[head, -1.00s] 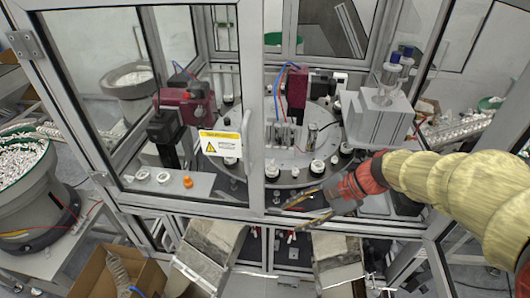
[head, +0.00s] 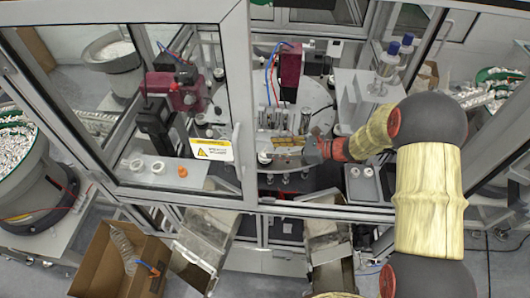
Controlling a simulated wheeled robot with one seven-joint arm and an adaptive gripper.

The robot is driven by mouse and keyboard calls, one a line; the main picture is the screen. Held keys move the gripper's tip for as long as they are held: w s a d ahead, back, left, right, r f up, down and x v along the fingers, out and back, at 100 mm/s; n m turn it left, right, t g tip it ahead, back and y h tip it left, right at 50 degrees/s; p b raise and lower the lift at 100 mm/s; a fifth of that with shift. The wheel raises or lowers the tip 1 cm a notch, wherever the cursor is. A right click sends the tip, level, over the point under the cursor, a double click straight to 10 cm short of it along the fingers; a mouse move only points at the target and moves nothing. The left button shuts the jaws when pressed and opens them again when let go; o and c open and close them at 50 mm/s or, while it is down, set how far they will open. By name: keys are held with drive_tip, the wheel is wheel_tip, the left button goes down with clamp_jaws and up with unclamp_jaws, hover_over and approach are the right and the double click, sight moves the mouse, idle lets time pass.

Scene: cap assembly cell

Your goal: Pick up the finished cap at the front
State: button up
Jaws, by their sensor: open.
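My gripper (head: 281,149) reaches in from the right through the open front of the cell. It is open, and its fingers lie over the front part of the round indexing table (head: 322,100). A small white cap in a dark holder (head: 265,158) sits at the table's front edge, close to the fingertips at their left. I cannot tell whether the fingers touch it or are above it. My gripper and wrist hide part of the table's front right edge.
A framed glass door (head: 237,110) with a warning label stands just left of the gripper. White caps (head: 158,167) and an orange cap (head: 182,171) sit on a ledge at left. Two chutes and a cardboard box (head: 120,262) are below. A grey block (head: 362,185) lies at right.

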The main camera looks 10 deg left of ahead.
sight(265, 149)
drive_tip(key=p+x, duration=0.1)
drive_tip(key=x, duration=0.3)
drive_tip(key=shift+a, duration=0.4)
drive_tip(key=shift+d, duration=0.15)
drive_tip(key=shift+c, duration=0.6)
drive_tip(key=c, duration=0.7)
drive_tip(key=shift+c, duration=0.3)
